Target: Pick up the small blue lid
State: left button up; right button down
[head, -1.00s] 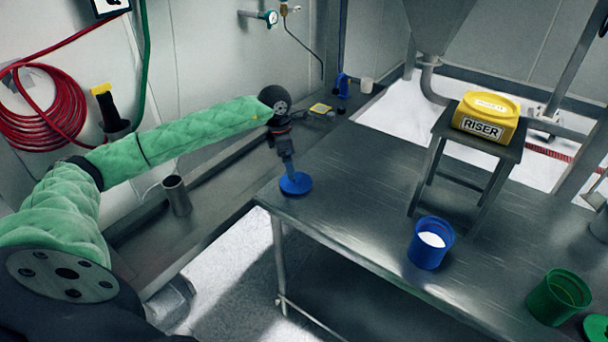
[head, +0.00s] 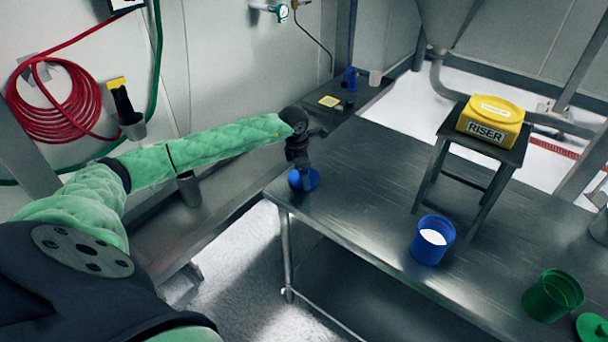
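The small blue lid (head: 314,181) is a round blue disc at the near left corner of the metal table. My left gripper (head: 304,181) points down right over it, at the end of the green-sleeved arm. The wrist and fingers hide part of the lid. The fingers are too small and too blended with the blue to tell whether they are open or shut, or whether they touch the lid. I cannot tell whether the lid lies on the table or is slightly raised. My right gripper is not in view.
A blue container (head: 431,248) with white powder stands on the metal table (head: 365,215). A green container (head: 552,298) and green lid (head: 597,327) are at the near right. A yellow tub (head: 490,120) sits on a riser (head: 456,132). The table between lid and blue container is clear.

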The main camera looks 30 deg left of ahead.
pick_arm(q)
jog(key=shift+f, duration=0.25)
jog(key=c, duration=0.6)
jog(key=shift+r, duration=0.1)
